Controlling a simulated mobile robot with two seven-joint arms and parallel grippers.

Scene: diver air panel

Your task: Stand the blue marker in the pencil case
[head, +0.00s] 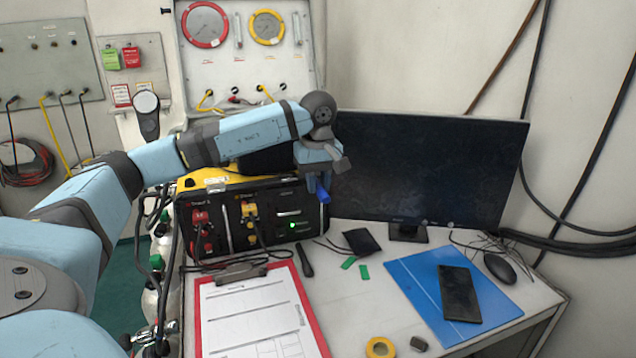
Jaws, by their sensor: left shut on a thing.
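My left gripper (318,179) reaches in from the left above the back of the desk, in front of the monitor's left edge. It is shut on the blue marker (323,194), whose lower part shows below the fingers, tilted and clear of the desk top. The gripper hides the marker's upper part. I cannot clearly make out a pencil case. A small dark flat item (362,241) lies on the desk below and right of the marker. My right gripper is not in view.
The monitor (425,170) stands behind the desk items. A black control panel (255,222) is left of the marker. A red clipboard (312,318), a blue folder (412,283) with a black slab (459,294), a mouse (499,268) and yellow tape (380,347) lie on the desk.

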